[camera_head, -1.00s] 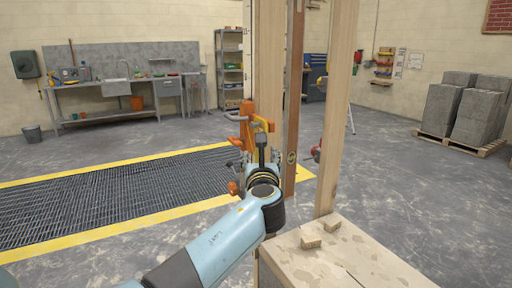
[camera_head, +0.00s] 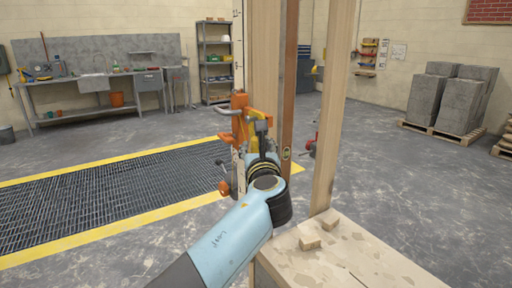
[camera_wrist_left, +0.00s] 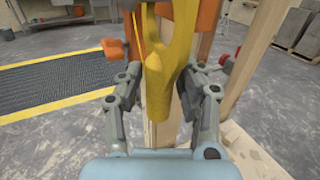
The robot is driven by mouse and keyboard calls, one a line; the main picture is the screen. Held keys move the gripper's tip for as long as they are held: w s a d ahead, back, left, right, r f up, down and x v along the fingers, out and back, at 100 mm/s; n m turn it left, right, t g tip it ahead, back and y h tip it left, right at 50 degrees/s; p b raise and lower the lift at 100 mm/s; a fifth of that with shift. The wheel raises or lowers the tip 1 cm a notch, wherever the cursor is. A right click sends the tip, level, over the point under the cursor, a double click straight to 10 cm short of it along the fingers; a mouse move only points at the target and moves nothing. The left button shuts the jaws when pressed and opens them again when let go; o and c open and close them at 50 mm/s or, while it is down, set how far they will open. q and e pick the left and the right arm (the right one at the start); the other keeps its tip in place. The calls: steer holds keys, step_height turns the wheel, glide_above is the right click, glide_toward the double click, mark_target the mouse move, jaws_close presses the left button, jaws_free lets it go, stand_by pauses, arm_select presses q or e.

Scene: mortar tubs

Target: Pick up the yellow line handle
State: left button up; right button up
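The yellow handle (camera_wrist_left: 165,70) hangs between the fingers of my left gripper (camera_wrist_left: 163,80) in the left wrist view, its rounded lower end pointing down. The fingers stand apart on either side, with a gap visible on the left; contact on the right is unclear. In the head view the yellow handle (camera_head: 255,117) shows beside an orange clamp-like fitting (camera_head: 239,103) at the wooden posts. My left gripper (camera_head: 260,138) reaches up to it there, its fingers partly hidden by my wrist. My right gripper is not in view.
A red fitting (camera_head: 312,147) shows between posts. The yellow-edged floor grate (camera_head: 110,195) lies left; open floor lies right.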

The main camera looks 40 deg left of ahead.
arm_select(q)
steer(key=shift+c, duration=1.1)
jaws_close()
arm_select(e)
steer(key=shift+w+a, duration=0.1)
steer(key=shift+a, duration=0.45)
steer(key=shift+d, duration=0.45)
